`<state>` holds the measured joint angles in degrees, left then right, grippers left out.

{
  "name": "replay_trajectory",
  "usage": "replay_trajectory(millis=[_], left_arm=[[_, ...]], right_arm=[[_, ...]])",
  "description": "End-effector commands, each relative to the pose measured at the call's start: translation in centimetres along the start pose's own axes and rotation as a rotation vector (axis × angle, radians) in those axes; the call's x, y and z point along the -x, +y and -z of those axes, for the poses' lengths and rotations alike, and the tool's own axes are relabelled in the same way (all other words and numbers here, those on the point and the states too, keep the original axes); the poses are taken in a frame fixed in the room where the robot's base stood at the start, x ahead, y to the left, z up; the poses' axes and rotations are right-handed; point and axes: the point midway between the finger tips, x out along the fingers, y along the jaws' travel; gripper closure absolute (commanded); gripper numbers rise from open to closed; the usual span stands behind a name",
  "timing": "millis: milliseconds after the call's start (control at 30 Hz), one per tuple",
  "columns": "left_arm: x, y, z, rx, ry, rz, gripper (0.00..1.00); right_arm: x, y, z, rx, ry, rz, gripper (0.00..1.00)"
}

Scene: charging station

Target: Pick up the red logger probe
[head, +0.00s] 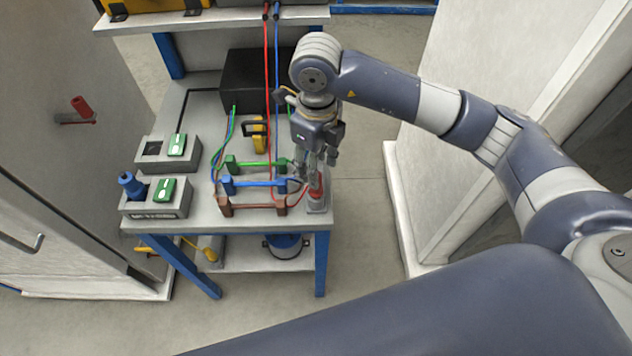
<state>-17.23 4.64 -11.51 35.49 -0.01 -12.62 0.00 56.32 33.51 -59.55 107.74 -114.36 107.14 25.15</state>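A red probe-like piece (316,188) stands upright in a small grey holder (317,205) at the front right corner of the workbench (200,212). My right gripper (307,176) points down right beside the top of this red piece. Its fingers partly hide the red piece, and I cannot tell whether they are apart or closed on it. My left gripper is not in view.
Grey charger boxes (180,212) stand at the bench's left, one holding a blue piece (130,184). Hanging cables (267,80) run close by. A white cabinet (460,60) stands right.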

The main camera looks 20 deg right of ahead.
Motion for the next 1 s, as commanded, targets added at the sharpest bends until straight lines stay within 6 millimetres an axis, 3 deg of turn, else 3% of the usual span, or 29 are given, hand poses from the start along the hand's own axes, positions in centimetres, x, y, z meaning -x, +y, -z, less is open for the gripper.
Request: replay_trajectory(millis=[100,367,600,900,1000], left_arm=[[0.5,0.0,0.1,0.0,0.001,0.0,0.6],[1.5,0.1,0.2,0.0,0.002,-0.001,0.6],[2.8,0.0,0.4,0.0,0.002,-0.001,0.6],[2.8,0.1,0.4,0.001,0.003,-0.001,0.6],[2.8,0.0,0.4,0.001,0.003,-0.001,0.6]], right_arm=[[-1.7,0.1,0.1,0.0,0.003,-0.003,0.55],[-3.7,0.3,0.1,0.002,0.002,-0.006,0.55],[-7.2,0.5,0.1,0.001,-0.001,-0.005,0.55],[-7.9,0.4,0.1,0.002,-0.002,-0.004,0.55],[-7.9,0.4,0.1,0.002,-0.002,-0.004,0.76]])
